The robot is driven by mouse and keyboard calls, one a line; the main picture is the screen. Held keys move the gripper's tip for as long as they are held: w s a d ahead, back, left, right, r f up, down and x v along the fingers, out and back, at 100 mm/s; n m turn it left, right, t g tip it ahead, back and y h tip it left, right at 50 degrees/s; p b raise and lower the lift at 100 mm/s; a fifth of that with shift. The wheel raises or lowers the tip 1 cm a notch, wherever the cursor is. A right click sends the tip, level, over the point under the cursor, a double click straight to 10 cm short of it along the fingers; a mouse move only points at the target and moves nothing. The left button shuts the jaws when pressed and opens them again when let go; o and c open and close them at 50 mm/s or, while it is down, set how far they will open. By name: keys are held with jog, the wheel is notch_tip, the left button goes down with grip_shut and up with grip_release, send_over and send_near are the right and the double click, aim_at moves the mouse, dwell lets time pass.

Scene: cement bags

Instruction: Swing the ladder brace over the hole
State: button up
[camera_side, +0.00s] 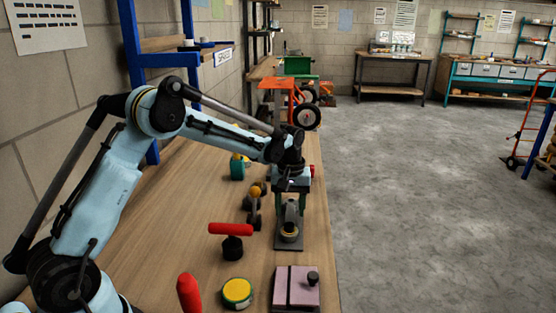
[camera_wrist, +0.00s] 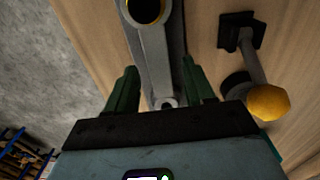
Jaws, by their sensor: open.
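A grey bar with a ring at one end, apparently the ladder brace (camera_side: 290,218), lies on a dark base plate (camera_side: 288,246) near the table's right edge. In the wrist view the brace (camera_wrist: 155,50) runs up the picture, and its yellow-edged ring with a dark centre is cut by the top edge. My gripper (camera_side: 291,206) is open above the plate. Its green fingers, seen in the wrist view (camera_wrist: 160,78), stand on either side of the bar; contact cannot be told. I cannot make out the hole separately from the dark ring.
A lever with an orange-yellow ball knob (camera_side: 255,191) stands close to the left of my gripper. Nearer are a red T-handle (camera_side: 231,230), a yellow round button (camera_side: 237,292) and a pinkish plate with a black knob (camera_side: 296,288). Open floor (camera_side: 420,190) lies right of the table.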

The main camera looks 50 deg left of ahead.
aim_at(290, 215)
notch_tip(290, 215, up, 12)
dwell(0.5)
jog(key=s+d+r+m+t, duration=0.4)
jog(key=s+d+m, duration=0.1)
jog(key=s, duration=0.5)
jog(key=s+d+f+m+t, duration=0.2)
jog(key=s+f+m+t, duration=0.1)
jog(key=s, duration=0.6)
notch_tip(290, 215, down, 2)
jog(key=shift+s+d+m, duration=0.25)
jog(key=shift+d+m, duration=0.05)
jog(key=shift+m, duration=0.3)
